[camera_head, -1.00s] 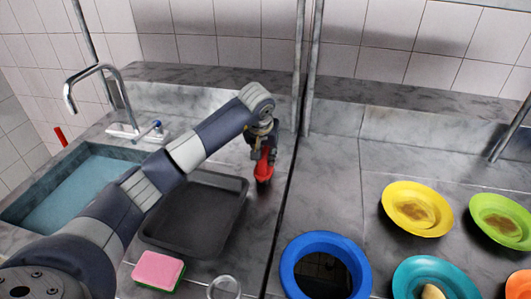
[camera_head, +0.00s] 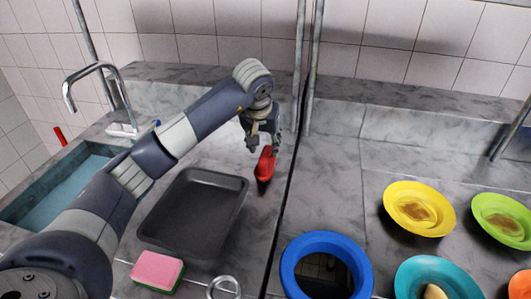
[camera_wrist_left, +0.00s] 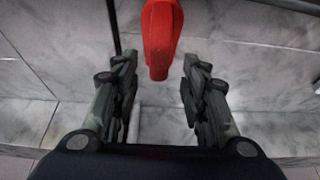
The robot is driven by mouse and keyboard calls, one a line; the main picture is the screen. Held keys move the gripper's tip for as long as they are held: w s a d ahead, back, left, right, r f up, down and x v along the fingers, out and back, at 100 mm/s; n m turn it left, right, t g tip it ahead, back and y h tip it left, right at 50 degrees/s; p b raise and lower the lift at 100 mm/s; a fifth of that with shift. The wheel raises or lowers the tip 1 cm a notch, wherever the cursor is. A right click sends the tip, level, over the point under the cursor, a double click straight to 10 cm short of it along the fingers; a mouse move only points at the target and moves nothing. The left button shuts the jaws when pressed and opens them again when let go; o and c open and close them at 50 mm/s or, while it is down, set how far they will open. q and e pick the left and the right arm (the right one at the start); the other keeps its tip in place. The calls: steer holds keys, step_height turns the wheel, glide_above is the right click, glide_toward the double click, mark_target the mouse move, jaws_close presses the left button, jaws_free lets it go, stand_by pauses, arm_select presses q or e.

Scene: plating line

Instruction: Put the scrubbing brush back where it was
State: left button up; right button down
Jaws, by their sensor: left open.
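The red scrubbing brush (camera_head: 265,164) stands on the grey marble counter, right of the dark tray and close to the dark gap in the counter. Its lower end looks dark in the head view. My left gripper (camera_head: 263,146) is just above and behind it, with its fingers apart. In the left wrist view, the brush (camera_wrist_left: 161,40) shows beyond the open fingertips (camera_wrist_left: 158,62), roughly between them, and nothing is clamped. My right gripper is not in view.
A dark tray (camera_head: 158,239) lies left of the brush, with a pink sponge (camera_head: 157,270) and a clear glass (camera_head: 223,288) in front. The sink (camera_head: 22,207) is at left. A blue ring (camera_head: 290,272) surrounds an opening at right, near several coloured plates. A post (camera_head: 312,75) rises behind.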

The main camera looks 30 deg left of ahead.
arm_select(q)
steer(key=v, duration=0.6)
steer(key=shift+b, duration=0.3)
steer(key=shift+r, duration=0.1)
steer(key=shift+s, duration=0.15)
